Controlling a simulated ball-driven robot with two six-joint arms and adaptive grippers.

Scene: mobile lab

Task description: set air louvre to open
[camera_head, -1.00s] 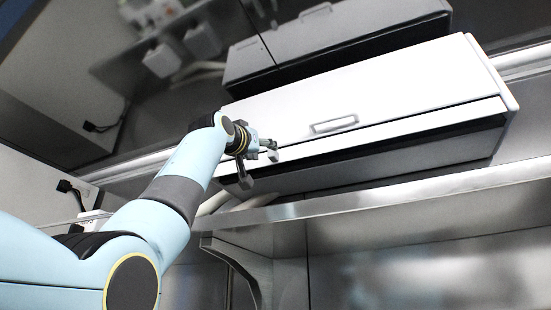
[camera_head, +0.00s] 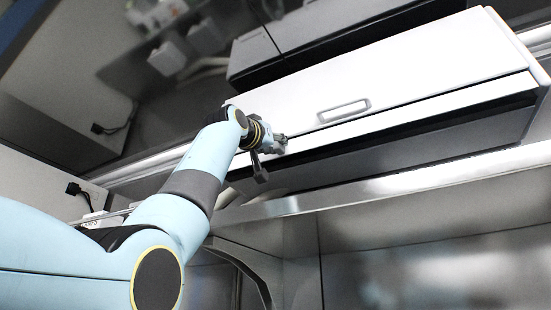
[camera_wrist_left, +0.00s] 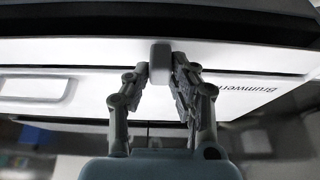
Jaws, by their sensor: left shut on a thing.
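The white wall unit (camera_head: 420,75) runs across the upper right of the head view, with a dark slot along its lower front. In the left wrist view its white front (camera_wrist_left: 225,62) shows with upside-down lettering. A small grey tab (camera_wrist_left: 160,62) stands out at the edge of this front. My left gripper (camera_wrist_left: 158,72) is shut on the grey tab, with one finger on each side of it. The right gripper is out of view.
A grey rounded frame (camera_head: 343,110) sits on the white front, right of the gripper. A metal shelf edge (camera_head: 400,186) runs below the unit. A dark glossy surface with what look like reflections lies above. A socket with a plug (camera_head: 75,190) is at the left.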

